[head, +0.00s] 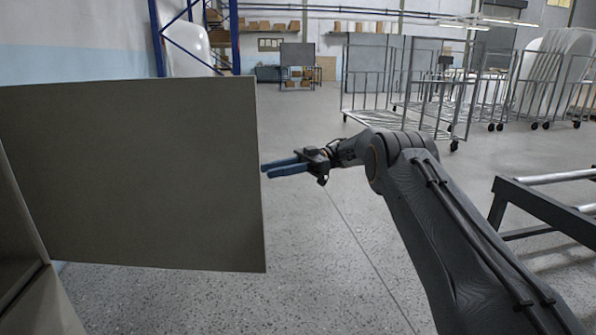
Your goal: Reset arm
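My gripper (267,170) is at the end of my dark grey arm, near the middle of the head view. Its two blue fingers point left, side by side, with nothing visible between them. From this angle I cannot tell how far apart they are. The fingertips appear close to the right edge of a large grey panel (140,175). I cannot tell whether they touch it. My arm reaches up from the lower right and bends left at its upper joint.
The panel fills much of the left side. Wire cage carts (405,95) stand behind my arm, and white tub shells (555,70) are at the upper right. A dark metal roller frame (545,205) stands at the right. Speckled floor (330,255) is clear between panel and arm.

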